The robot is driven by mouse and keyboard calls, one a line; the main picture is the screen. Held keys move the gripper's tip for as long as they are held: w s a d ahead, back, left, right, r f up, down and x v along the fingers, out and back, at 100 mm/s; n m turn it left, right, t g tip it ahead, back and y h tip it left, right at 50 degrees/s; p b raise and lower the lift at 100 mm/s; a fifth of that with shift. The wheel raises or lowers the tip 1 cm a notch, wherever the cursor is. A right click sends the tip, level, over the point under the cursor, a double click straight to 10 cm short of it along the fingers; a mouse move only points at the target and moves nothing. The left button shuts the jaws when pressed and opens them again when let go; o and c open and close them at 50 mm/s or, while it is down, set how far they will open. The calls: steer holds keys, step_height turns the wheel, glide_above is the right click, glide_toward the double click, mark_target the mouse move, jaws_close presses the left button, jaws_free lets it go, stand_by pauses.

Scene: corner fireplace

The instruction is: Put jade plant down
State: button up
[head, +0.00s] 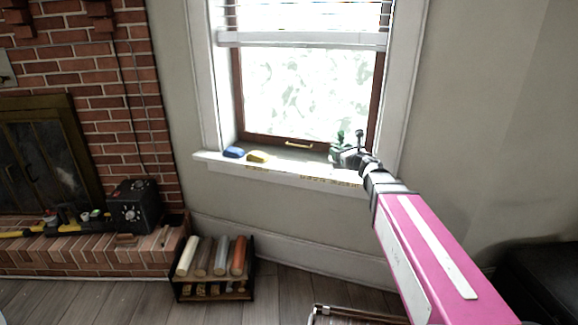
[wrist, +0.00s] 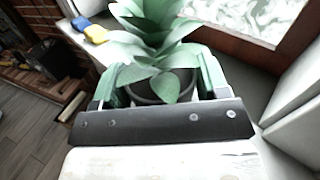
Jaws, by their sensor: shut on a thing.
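The jade plant (wrist: 152,48) has pale green leaves and a dark round pot (wrist: 150,90). My gripper (head: 350,154) is at the right end of the white windowsill (head: 290,171). In the wrist view my gripper's green fingers (wrist: 158,80) stand on both sides of the pot and are shut on it. The plant looks upright, at or just above the sill. The pot's base is hidden behind the dark gripper body, so I cannot tell whether it touches the sill. In the head view the plant (head: 340,138) is small and partly hidden by my gripper.
A blue object (head: 233,152) and a yellow object (head: 258,156) lie on the sill's left part. The window frame (head: 300,145) stands close behind the plant. Bare sill lies between the yellow object and my gripper. A rack (head: 214,268) of rolls stands on the floor below.

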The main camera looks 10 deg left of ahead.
steer(key=w+a+r+m+t+h, duration=0.15)
steer(key=a+r, duration=0.25)
steer(key=a, duration=0.7)
glide_above(336, 172)
steer(key=shift+h, duration=0.25)
steer(key=shift+s+f, duration=0.1)
steer(key=shift+f, duration=5.45)
steer(key=shift+f, duration=0.15)
steer(key=o, duration=1)
steer(key=shift+o, duration=0.2)
steer(key=v, duration=1.2)
steer(key=shift+r, duration=0.25)
